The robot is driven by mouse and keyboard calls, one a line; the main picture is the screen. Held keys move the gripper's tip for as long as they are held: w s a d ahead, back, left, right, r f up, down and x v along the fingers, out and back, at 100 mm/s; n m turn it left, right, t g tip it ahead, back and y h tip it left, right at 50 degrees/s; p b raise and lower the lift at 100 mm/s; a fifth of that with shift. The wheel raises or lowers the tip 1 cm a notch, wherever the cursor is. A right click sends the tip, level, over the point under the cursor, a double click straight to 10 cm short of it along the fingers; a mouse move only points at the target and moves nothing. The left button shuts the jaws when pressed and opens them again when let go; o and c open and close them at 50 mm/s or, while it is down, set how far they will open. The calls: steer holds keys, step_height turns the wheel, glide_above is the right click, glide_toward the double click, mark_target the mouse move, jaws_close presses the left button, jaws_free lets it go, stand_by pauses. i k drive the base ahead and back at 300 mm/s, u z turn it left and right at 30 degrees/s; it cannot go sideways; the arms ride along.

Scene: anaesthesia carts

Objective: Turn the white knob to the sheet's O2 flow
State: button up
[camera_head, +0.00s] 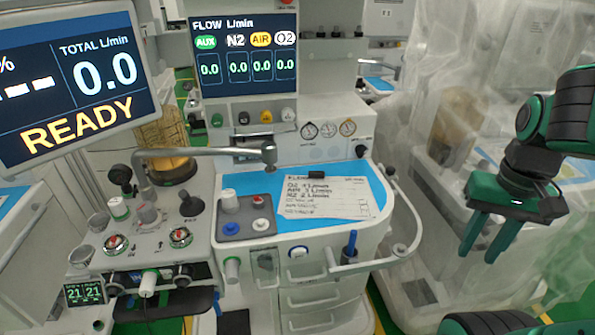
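The white knob (288,115) is at the right end of a row of knobs under the flow display (246,58). The display heads its columns AUX, N2, AIR and O2, and each reads 0.0. The paper sheet (345,203) lies on the blue work surface, with handwritten lines for O2, AIR and N2; the O2 figure is too small to read surely. My gripper (482,256) is dark green, at the right, with its two fingers pointing down and apart. It is empty, well to the right of and below the knob, touching nothing.
Green (217,120), black (243,118) and yellow (266,116) knobs sit left of the white one. Gauges (328,129) are to its lower right. A metal arm (215,152) crosses below the knobs. A plastic-draped machine (440,150) stands behind my gripper. A monitor (75,75) reads READY.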

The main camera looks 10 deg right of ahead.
mark_target(288, 115)
steer(key=z, duration=0.95)
steer(key=k, duration=1.3)
steer(key=u, duration=0.5)
steer(key=i, duration=1)
steer(key=z, duration=0.1)
